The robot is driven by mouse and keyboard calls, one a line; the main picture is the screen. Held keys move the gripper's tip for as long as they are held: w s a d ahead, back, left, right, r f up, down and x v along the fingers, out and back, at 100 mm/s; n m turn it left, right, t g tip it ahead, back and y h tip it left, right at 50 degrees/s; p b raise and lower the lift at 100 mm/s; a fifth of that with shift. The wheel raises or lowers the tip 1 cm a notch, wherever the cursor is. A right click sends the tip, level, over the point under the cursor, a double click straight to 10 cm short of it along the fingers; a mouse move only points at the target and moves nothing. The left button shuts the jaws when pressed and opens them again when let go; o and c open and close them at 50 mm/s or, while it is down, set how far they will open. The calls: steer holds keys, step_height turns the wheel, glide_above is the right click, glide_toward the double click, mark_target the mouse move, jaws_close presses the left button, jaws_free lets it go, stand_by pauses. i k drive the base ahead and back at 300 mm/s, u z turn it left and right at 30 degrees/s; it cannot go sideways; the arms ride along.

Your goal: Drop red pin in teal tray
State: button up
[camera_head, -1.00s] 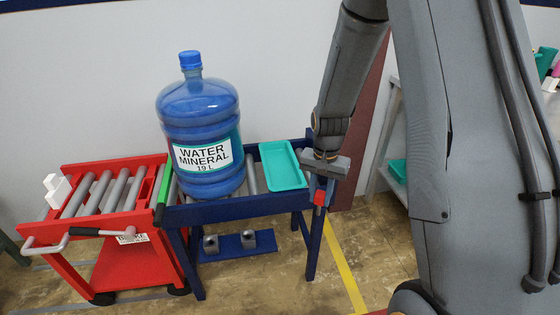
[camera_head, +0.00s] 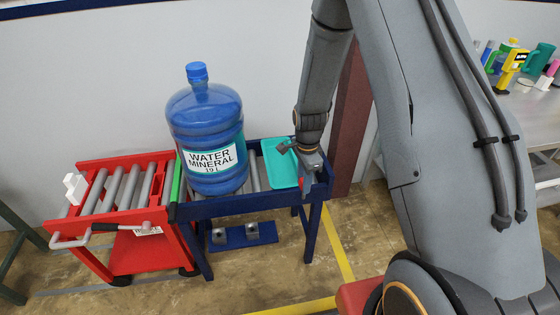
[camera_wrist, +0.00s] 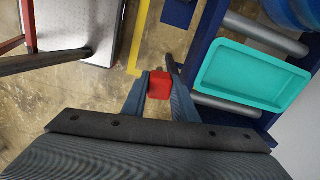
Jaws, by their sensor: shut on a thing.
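The red pin (camera_wrist: 160,85) sits between the two fingers of my gripper (camera_wrist: 160,80) in the wrist view. My gripper is shut on it, and the pin shows as a red block end. The teal tray (camera_wrist: 245,72) lies right of my gripper in the wrist view, apart from the pin, and looks empty. In the head view the teal tray (camera_head: 273,165) lies on the blue roller stand, and my gripper (camera_head: 306,185) is at its right edge. The pin is hard to make out there.
A large blue water jug (camera_head: 205,128) stands on the blue roller stand (camera_head: 240,206), left of the tray. A red roller cart (camera_head: 130,218) adjoins the stand's left end. A grey table (camera_head: 530,122) with several coloured items stands at the right.

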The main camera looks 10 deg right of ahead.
mark_target(286, 167)
steer(key=i, duration=0.85)
